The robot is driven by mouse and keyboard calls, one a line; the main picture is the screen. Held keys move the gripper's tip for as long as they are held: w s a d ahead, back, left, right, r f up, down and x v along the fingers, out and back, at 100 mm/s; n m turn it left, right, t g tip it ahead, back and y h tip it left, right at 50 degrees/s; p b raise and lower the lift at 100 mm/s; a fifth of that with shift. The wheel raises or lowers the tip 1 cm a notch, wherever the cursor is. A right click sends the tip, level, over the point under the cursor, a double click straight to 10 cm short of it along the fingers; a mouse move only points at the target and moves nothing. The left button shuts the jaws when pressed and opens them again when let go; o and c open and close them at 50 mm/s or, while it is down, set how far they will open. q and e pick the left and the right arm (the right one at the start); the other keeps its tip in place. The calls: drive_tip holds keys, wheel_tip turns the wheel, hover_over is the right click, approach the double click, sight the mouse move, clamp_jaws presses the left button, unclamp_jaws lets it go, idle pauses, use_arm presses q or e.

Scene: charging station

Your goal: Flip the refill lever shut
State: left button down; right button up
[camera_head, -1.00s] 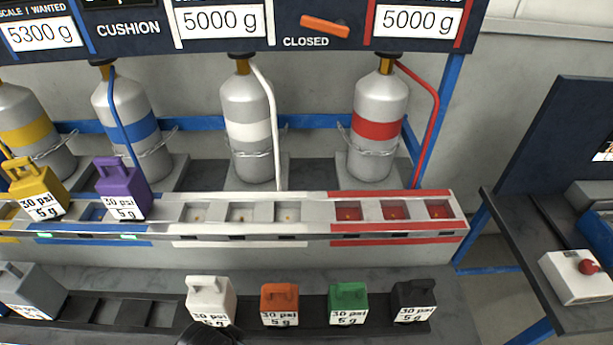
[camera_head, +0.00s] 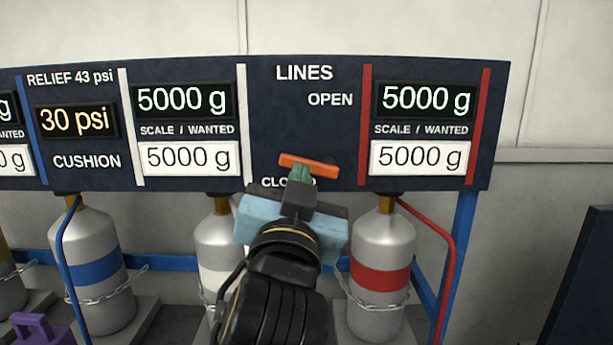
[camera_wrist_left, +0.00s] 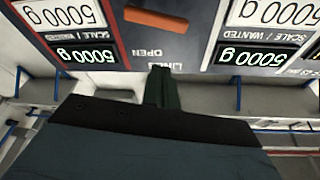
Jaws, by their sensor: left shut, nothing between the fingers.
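The refill lever (camera_head: 318,168) is an orange bar on the dark LINES panel, between the OPEN label above and the CLOSED label below. It lies nearly level, its right end slightly lower. It also shows in the left wrist view (camera_wrist_left: 156,19), which is upside down. My left gripper (camera_head: 300,173) is in front of the panel, its green fingers shut and empty. In the head view the fingertips overlap the lever's lower edge. In the left wrist view a gap shows between the fingertips (camera_wrist_left: 160,72) and the lever. My gripper partly covers CLOSED. My right gripper is out of view.
Displays reading 5000 g flank the lever. Below the panel stand a white-banded cylinder (camera_head: 215,245), partly behind my arm, and a red-banded cylinder (camera_head: 381,280) with a red pipe (camera_head: 440,240). A blue-banded cylinder (camera_head: 92,272) stands left.

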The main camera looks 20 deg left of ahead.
sight(299, 157)
use_arm(q)
drive_tip(key=s+r+p+x, duration=0.1)
drive_tip(key=r+p+x, duration=0.1)
drive_tip(key=x, duration=0.7)
drive_tip(key=shift+t+y, duration=0.3)
drive_tip(key=f, duration=0.2)
drive_tip(key=w+a+f, duration=0.1)
drive_tip(key=shift+f, duration=0.4)
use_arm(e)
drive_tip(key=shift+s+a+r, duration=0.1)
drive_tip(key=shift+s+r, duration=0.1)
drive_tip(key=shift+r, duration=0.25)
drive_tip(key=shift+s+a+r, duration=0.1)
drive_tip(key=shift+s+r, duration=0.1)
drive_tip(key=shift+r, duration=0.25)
